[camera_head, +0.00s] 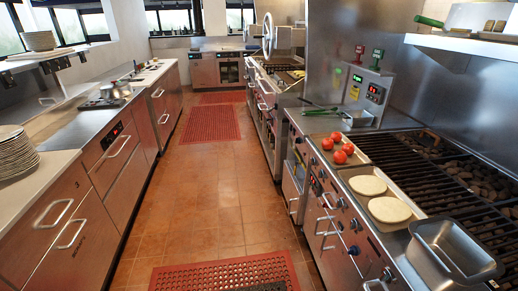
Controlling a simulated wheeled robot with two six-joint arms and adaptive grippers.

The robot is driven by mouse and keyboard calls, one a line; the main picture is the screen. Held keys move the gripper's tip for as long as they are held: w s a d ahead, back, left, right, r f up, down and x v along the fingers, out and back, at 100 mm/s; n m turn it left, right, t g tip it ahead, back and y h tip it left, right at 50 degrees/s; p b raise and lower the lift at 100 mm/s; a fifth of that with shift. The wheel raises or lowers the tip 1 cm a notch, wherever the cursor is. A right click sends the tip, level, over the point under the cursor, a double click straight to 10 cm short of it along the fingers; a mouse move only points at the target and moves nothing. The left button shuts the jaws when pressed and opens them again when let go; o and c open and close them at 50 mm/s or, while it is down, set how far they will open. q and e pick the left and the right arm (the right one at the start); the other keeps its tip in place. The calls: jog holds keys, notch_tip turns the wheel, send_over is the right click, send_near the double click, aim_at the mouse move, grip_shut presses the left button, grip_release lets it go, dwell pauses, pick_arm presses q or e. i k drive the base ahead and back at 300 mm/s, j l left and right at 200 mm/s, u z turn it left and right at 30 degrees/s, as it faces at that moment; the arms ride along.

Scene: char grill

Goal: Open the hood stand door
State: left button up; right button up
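No door is clearly marked as the hood stand door, and I cannot tell which one it is. On the right cooking line, a narrow steel front (292,182) with a vertical bar handle (293,206) looks shut. Nearer, the steel front under the char grill (440,165) has several bar handles (325,226) and knobs, and also looks shut. Neither of my grippers shows in the head view.
The tiled aisle (210,205) is clear, with red perforated mats (210,124) on it. The left counter has drawers with protruding handles (72,234) and stacked plates (16,153). Tomatoes (339,157), round flat dough pieces (389,210) and a steel pan (452,250) sit on the right.

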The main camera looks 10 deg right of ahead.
aim_at(293, 195)
jog(key=i+z, duration=0.1)
jog(key=i, duration=0.9)
jog(key=i+j, duration=0.2)
jog(key=i, duration=0.8)
jog(key=l+z, duration=0.05)
